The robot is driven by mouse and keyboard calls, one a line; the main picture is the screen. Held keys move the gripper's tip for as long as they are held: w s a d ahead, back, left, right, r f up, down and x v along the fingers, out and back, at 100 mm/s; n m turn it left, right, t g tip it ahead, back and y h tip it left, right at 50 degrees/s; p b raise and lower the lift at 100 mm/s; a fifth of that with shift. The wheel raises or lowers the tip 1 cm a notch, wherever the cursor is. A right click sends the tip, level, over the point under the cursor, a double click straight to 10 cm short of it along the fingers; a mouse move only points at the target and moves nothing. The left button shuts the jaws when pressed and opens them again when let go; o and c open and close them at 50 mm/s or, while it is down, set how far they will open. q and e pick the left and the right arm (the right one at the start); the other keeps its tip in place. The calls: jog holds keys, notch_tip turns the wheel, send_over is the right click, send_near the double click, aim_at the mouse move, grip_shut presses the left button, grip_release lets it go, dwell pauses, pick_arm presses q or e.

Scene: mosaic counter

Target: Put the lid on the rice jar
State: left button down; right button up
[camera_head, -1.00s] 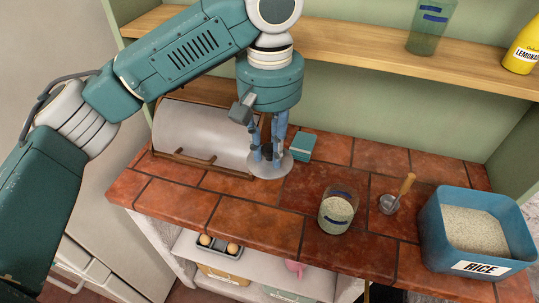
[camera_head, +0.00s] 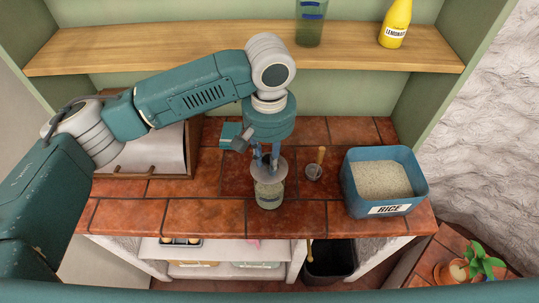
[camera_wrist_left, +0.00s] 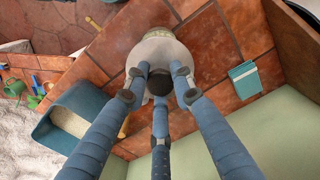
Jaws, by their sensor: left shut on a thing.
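The rice jar (camera_head: 269,196) is a small clear jar with pale rice in it, standing upright on the red tiled counter (camera_head: 190,217). My left gripper (camera_head: 267,160) is shut on the lid (camera_head: 281,169), a flat grey disc with a dark knob. The lid is over the back part of the jar; I cannot tell whether it touches the rim. In the left wrist view the lid (camera_wrist_left: 150,50) sits between the fingers and hides most of the jar, whose edge (camera_wrist_left: 149,27) shows beyond it. My right gripper is not in view.
Right of the jar are a metal scoop (camera_head: 313,172) with a wooden handle and a blue bin of rice (camera_head: 355,205). A teal box (camera_head: 230,131) lies behind, to the left. A wooden-framed bin (camera_head: 150,160) stands at left. A shelf (camera_head: 190,48) runs above.

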pick_arm(q)
notch_tip(320, 180, down, 4)
jog(key=b, duration=0.4)
jog(key=shift+r, duration=0.2)
jog(key=shift+f+p, duration=0.1)
jog(key=shift+p, duration=0.2)
jog(key=shift+f, duration=0.5)
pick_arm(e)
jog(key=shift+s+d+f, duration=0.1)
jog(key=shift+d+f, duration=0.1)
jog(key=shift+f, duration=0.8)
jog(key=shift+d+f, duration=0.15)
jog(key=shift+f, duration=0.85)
pick_arm(q)
jog(key=shift+p, duration=0.55)
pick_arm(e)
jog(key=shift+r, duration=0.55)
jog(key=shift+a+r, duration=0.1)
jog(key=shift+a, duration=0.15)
pick_arm(q)
jog(key=shift+r+p, duration=0.1)
jog(key=shift+p, duration=0.7)
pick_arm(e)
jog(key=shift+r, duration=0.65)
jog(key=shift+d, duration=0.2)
pick_arm(q)
jog(key=shift+f+p, duration=0.4)
jog(key=shift+f, duration=0.05)
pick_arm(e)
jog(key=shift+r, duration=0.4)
